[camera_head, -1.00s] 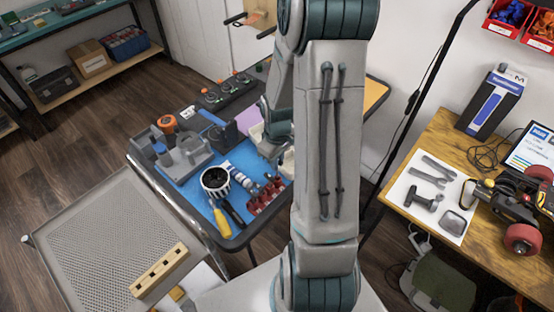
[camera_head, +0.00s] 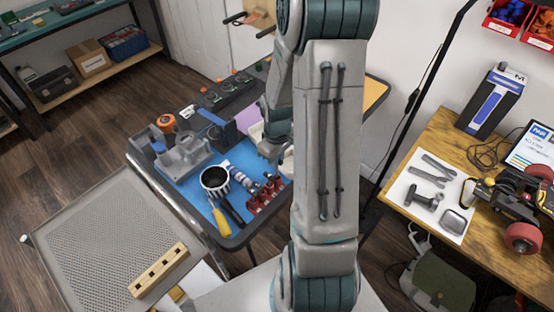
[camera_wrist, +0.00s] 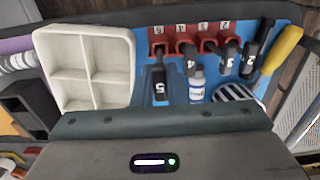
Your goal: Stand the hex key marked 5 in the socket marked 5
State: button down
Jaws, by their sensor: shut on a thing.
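The red rack (camera_wrist: 196,37) lies near the top of the wrist view, with socket labels 5, 4, 3 and 2 from left to right. It also shows in the head view (camera_head: 265,196). The hex key marked 5 (camera_wrist: 159,88) is a dark handle just below the socket marked 5 (camera_wrist: 158,46), in line with it. My gripper (camera_head: 271,150) is shut on this key above the blue mat. Its fingertips and the key's lower end are hard to make out. Keys marked 4 (camera_wrist: 191,66), 3 (camera_wrist: 228,62) and 2 (camera_wrist: 249,64) are at the rack.
A white divided tray (camera_wrist: 88,70) is left of the key. A blue-and-white tube (camera_wrist: 197,90), a striped cup (camera_head: 215,181) and a yellow screwdriver (camera_head: 222,223) are close to the rack. A grey machine (camera_head: 185,158) stands on the mat's far left.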

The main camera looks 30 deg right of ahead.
aim_at(277, 176)
jog(key=shift+f, duration=0.2)
jog(key=shift+f+b, duration=0.45)
jog(key=shift+b, duration=0.15)
jog(key=shift+f, duration=0.15)
dwell(0.4)
jog(key=shift+f+b, duration=0.7)
jog(key=shift+f, duration=0.05)
jog(key=shift+f, duration=0.1)
jog(key=shift+f+b, duration=0.25)
jog(key=shift+b, duration=0.1)
dwell(0.4)
jog(key=c, duration=1.2)
grip_release()
